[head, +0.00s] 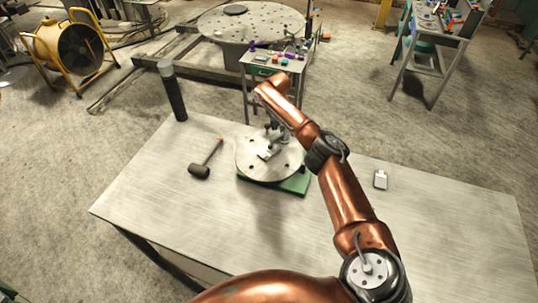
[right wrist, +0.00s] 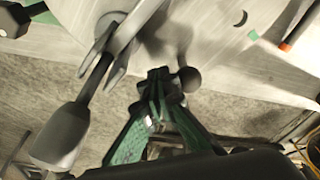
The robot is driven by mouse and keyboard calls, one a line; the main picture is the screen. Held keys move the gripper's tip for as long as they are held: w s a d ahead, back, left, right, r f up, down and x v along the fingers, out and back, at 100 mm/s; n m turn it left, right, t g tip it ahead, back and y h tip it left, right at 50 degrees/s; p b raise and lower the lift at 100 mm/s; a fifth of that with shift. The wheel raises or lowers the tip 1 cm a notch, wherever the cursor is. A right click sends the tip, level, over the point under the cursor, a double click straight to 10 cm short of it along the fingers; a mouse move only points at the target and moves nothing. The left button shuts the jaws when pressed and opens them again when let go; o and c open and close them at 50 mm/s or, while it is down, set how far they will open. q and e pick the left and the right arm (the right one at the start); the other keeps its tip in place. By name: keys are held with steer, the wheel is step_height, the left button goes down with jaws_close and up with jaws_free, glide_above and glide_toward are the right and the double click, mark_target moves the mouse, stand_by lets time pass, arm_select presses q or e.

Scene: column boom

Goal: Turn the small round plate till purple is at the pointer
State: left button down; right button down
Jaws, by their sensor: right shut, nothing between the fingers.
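The small round plate (head: 268,173) is grey with dark holes and lies on a green base (head: 296,186) on the workbench. My right gripper (head: 272,129) is low over the plate's far side, under my copper arm. In the right wrist view its fingers (right wrist: 159,78) are shut and empty, beside a dark round knob (right wrist: 190,79); I cannot tell whether they touch. A grey clamp-like fitting (right wrist: 118,42) on the plate (right wrist: 220,45) carries a dark rod with a grey grip. A green mark (right wrist: 253,36) shows near the rim. I cannot make out purple or the pointer. My left gripper is out of view.
A mallet (head: 200,171) lies left of the plate, and a dark post (head: 174,95) stands at the bench's far left corner. The bench (head: 455,235) is clear at the front right.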

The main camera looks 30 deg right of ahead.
mark_target(266, 124)
steer(key=shift+w+a+b, duration=0.45)
steer(key=shift+a, duration=0.1)
steer(key=shift+w+a+f+b, duration=0.1)
steer(key=shift+w+a+b, duration=0.3)
steer(key=shift+a+b, duration=0.15)
steer(key=shift+a, duration=0.15)
steer(key=shift+w+a, duration=0.15)
steer(key=shift+w+a, duration=0.25)
steer(key=shift+a, duration=0.35)
steer(key=shift+d, duration=0.1)
steer(key=shift+s+d, duration=0.15)
steer(key=shift+d, duration=0.25)
